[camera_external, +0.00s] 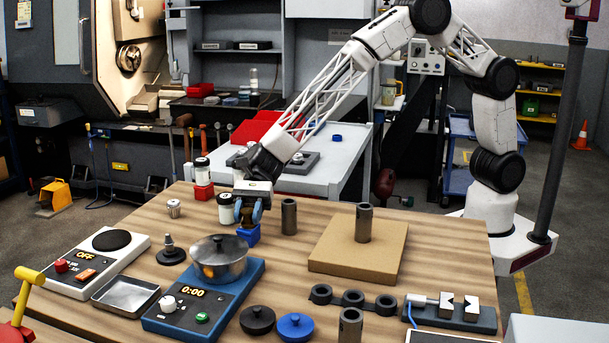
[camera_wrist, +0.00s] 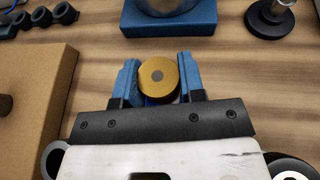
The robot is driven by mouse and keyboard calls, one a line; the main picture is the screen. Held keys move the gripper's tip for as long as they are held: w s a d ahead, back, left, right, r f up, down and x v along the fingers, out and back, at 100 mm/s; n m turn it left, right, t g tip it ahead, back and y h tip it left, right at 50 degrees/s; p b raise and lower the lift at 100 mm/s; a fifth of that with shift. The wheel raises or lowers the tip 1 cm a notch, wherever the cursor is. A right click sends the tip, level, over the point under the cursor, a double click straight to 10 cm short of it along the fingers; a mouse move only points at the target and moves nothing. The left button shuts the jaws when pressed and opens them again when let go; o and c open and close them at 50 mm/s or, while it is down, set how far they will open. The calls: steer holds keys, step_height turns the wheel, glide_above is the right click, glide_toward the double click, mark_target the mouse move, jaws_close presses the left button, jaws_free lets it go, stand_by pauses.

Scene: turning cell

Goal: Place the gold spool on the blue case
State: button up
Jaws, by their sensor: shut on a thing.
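The gold spool (camera_wrist: 158,78) sits between the two blue fingers of my gripper (camera_wrist: 160,80) in the wrist view, its round top facing the camera. My gripper (camera_external: 250,216) is shut on it and points down over the table in the external view, where the spool is mostly hidden by the fingers. The blue case (camera_external: 251,238) is a small block on the table directly below the fingers. A little blue shows under the spool in the wrist view. I cannot tell whether the spool touches the case.
A grey tube (camera_external: 289,217) stands close on the right. A pot (camera_external: 220,262) on a blue scale-like unit (camera_external: 185,325) is in front. A cardboard-coloured block (camera_external: 335,262) lies right.

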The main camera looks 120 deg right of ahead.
steer(key=shift+f, duration=0.1)
steer(key=o, duration=0.9)
steer(key=v, duration=1.2)
steer(key=shift+s, duration=0.1)
